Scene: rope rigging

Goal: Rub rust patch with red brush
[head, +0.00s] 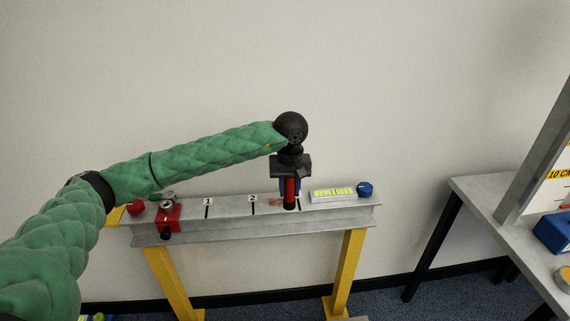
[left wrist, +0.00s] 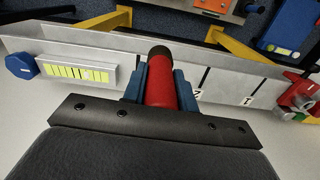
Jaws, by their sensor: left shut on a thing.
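My left gripper (head: 290,187) is over the right half of the grey steel beam, pointing down. Its blue fingers are shut on the red brush (head: 291,192), which is upright with its dark end at or just above the beam top; I cannot tell if it touches. The left wrist view shows the red brush (left wrist: 161,82) between the blue fingers, its dark tip toward the beam. A small orange-brown spot (head: 274,202), apparently the rust patch, shows just left of the brush. Part of it may be hidden behind the brush. My right gripper is out of view.
The beam (head: 250,230) stands on yellow legs by the wall, with marks 1 and 2. A red clamp (head: 168,216) is at its left. A yellow-green striped block (head: 334,194) and blue knob (head: 365,189) are right of the brush. A grey table (head: 490,200) stands at right.

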